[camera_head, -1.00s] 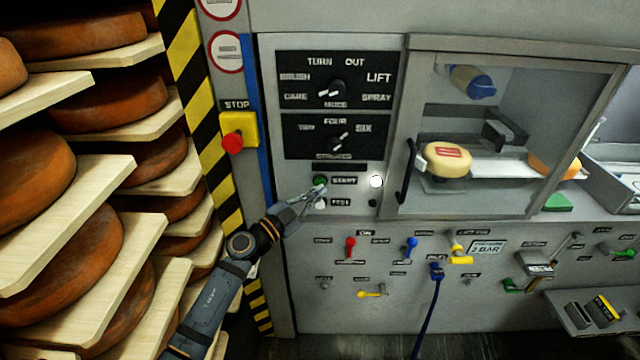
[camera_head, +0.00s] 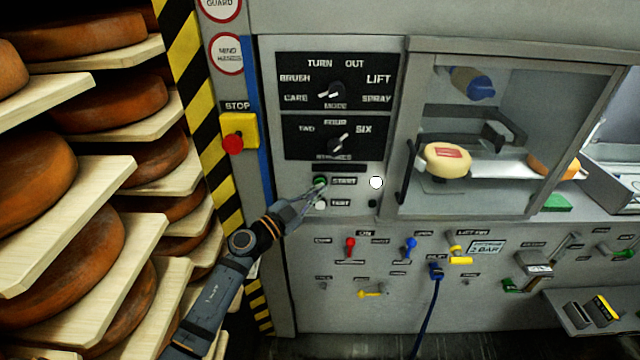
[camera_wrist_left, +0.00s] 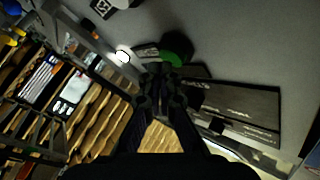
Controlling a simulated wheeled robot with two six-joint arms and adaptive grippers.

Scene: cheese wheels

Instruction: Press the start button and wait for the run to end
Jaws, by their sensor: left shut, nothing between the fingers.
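The green start button (camera_head: 320,182) sits on the grey control panel (camera_head: 268,120), left of its START label. It also shows in the wrist view (camera_wrist_left: 178,46), partly covered by my fingertips. My left gripper (camera_head: 316,193) is shut and empty, its tips at the button's lower edge; the wrist view shows the fingers (camera_wrist_left: 166,78) together right in front of it. I cannot tell whether they touch or press it. A white round lamp (camera_head: 376,182) right of START looks bright. A cheese wheel (camera_head: 446,161) with a red label sits inside the glazed cabinet (camera_head: 400,120). My right gripper is out of view.
A TEST button (camera_head: 320,204) lies just below START. A red stop button (camera_head: 233,143) on a yellow box is to the left. Shelves of cheese wheels (camera_head: 110,103) stand at far left. Levers and a blue hose (camera_head: 427,310) are below the panel.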

